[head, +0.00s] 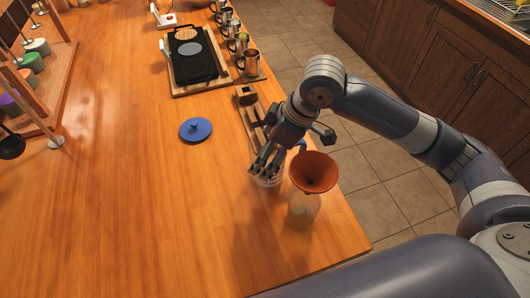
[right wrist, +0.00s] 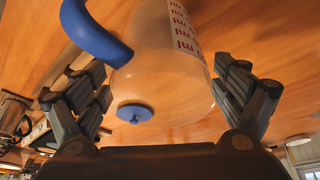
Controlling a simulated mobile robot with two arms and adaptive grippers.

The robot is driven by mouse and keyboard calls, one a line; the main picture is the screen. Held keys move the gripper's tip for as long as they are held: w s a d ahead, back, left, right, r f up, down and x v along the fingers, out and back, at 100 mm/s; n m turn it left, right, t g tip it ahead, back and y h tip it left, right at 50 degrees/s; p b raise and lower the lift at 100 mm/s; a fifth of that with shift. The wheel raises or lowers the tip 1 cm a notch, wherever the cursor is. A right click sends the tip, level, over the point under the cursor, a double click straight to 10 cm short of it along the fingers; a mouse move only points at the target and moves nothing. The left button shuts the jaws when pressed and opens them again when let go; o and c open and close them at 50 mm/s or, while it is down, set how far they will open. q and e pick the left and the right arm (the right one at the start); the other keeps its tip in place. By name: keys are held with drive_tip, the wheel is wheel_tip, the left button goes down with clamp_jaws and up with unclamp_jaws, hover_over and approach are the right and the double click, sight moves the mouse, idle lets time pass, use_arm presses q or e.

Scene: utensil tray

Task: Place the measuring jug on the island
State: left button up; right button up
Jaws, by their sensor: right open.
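The measuring jug (right wrist: 158,50) is clear, with a blue handle (right wrist: 92,32) and red "ml" markings. In the right wrist view it is between the spread fingers of my right gripper (right wrist: 162,88), with visible gaps at its sides. In the head view my right gripper (head: 266,168) is over the jug (head: 268,180), hiding most of it near the right edge of the wooden island top (head: 140,210). The jug appears to stand on the island top. My left gripper is not in view.
A clear vessel (head: 302,211) with an orange-brown funnel (head: 313,172) stands close right of the jug. A blue lid (head: 195,129) lies to the left. A wooden stand, several metal mugs and a black scale (head: 190,55) are farther back.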

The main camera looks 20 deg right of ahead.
sight(283, 171)
drive_tip(key=v, duration=1)
drive_tip(key=shift+s+r, duration=0.1)
drive_tip(key=shift+r, duration=0.15)
